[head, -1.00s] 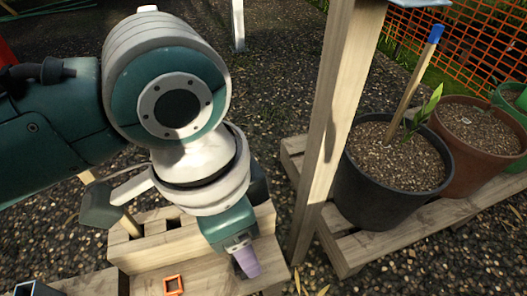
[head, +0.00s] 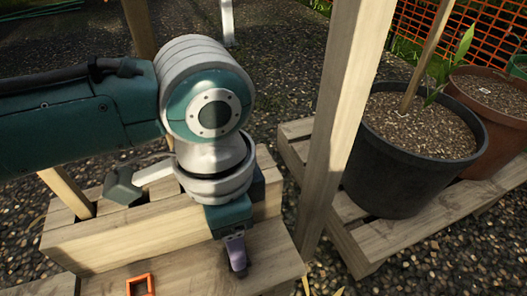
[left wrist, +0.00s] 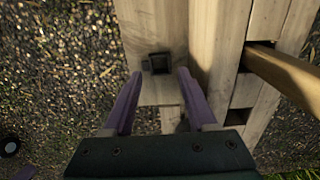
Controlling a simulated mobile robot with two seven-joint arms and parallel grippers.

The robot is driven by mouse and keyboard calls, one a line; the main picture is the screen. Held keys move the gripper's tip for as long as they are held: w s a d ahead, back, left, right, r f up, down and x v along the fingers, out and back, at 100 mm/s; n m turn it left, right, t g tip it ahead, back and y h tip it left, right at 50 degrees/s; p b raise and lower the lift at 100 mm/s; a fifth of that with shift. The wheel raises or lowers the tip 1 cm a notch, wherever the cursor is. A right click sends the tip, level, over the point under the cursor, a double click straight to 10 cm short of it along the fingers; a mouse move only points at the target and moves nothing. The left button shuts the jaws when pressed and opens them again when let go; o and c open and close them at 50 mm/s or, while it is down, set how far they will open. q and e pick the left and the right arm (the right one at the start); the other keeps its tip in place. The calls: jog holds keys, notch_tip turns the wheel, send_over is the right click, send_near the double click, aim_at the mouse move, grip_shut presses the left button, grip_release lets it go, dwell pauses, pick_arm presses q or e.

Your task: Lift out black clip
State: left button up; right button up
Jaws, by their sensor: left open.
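My left gripper (head: 238,266) points down over the front wooden ledge in the head view, with one purple finger showing. In the left wrist view my left gripper (left wrist: 159,74) is open, its two purple fingers apart with nothing held between them. A small black square piece, apparently the black clip (left wrist: 159,63), sits on the pale wood just beyond and between the fingertips. It looks like a square frame with a dark middle; I cannot tell how deep it sits. In the head view I cannot make it out.
An orange square frame (head: 140,285) lies on the ledge. A slotted wooden block (head: 110,240) stands behind it, with a wooden stake (head: 68,193) upright in it; a stake (left wrist: 285,68) also shows in the wrist view. A wooden post (head: 335,130) and black pot (head: 410,175) stand right.

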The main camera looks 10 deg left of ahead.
aim_at(243, 273)
pick_arm(q)
notch_tip(243, 273, down, 5)
jog(key=b, duration=0.3)
jog(key=shift+w+r+b, duration=0.1)
jog(key=shift+b, duration=0.25)
jog(key=shift+r, duration=0.15)
jog(key=shift+c, duration=0.4)
grip_shut()
